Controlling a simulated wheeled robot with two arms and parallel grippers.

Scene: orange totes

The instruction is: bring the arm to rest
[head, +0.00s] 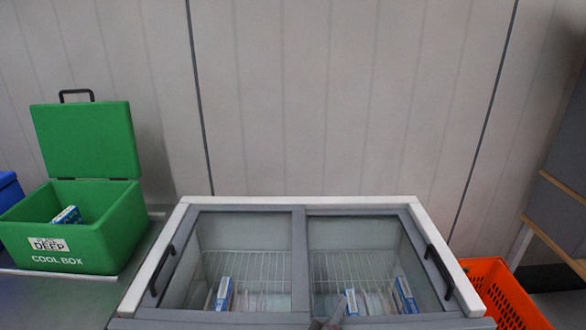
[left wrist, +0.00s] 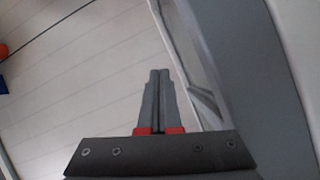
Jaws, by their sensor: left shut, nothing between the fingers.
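My left gripper (left wrist: 160,76) shows in the left wrist view with its two grey fingers together and nothing between them. Red pads sit at the base of the fingers. In the head view only a small grey part of the left gripper (head: 340,308) shows at the bottom edge, in front of the chest freezer (head: 299,262). The rest of that arm is out of the picture. In the left wrist view, the fingers appear beside a grey frame edge. My right gripper is not in view.
The freezer has glass lids, black handles, wire baskets and several blue-white boxes. An open green cool box (head: 120,232) holding a blue-white box (head: 66,215) stands at left, beside a blue container (head: 8,192). An orange tote (head: 503,292) stands at right. A panelled wall is behind.

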